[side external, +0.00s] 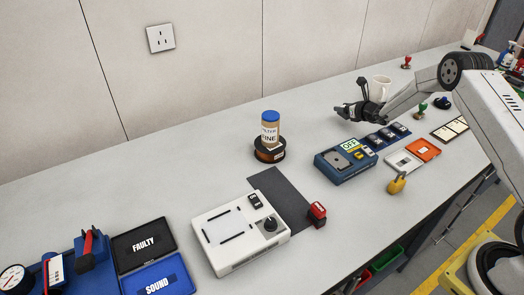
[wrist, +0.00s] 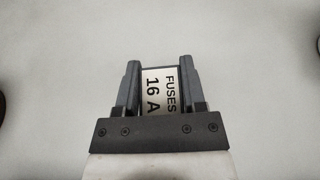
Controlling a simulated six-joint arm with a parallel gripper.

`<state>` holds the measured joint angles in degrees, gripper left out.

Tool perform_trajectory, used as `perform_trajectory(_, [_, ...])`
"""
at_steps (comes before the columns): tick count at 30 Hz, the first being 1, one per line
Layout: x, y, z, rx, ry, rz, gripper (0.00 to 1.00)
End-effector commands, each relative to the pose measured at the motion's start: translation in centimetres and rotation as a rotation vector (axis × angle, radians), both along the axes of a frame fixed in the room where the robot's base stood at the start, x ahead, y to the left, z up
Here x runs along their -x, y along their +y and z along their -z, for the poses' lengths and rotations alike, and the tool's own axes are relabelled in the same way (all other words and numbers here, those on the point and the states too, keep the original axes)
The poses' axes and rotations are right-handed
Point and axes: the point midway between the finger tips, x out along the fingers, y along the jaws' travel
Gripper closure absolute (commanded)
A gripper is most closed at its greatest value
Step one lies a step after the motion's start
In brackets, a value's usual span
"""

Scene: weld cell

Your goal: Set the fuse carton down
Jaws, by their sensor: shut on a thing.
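The fuse carton (wrist: 159,91), with a white label reading "FUSES 16 A", is between the two dark fingers of my gripper (wrist: 159,78) in the wrist view. The fingers are shut on its sides. In the side external view my gripper (side external: 353,106) is low over the far part of the grey bench, left of a white mug (side external: 381,87). The carton is mostly hidden there by the fingers. I cannot tell whether its underside touches the bench.
A blue device marked "OFF" (side external: 345,161) and a row of dark blue holders (side external: 387,136) stand nearer the front edge. An amber jar with a blue lid (side external: 270,129) stands to the left. Bare bench (side external: 312,125) lies between the jar and my gripper.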

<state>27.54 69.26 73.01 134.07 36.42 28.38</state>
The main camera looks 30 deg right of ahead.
Motion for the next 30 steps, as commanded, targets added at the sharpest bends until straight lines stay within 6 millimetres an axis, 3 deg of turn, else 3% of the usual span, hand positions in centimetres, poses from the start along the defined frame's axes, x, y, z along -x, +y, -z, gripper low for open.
perform_trajectory(10, [-0.2,0.0,3.0,-0.001,0.001,-0.001,1.00])
perform_trajectory(25, [-0.2,0.0,3.6,0.000,0.000,0.000,1.00])
perform_trajectory(26, [-0.2,0.0,3.6,0.000,0.000,0.000,0.38])
perform_trajectory(28, [-0.2,0.0,3.6,0.000,0.000,0.000,0.16])
perform_trajectory(30, [-0.2,0.0,3.5,0.000,0.000,0.000,0.12])
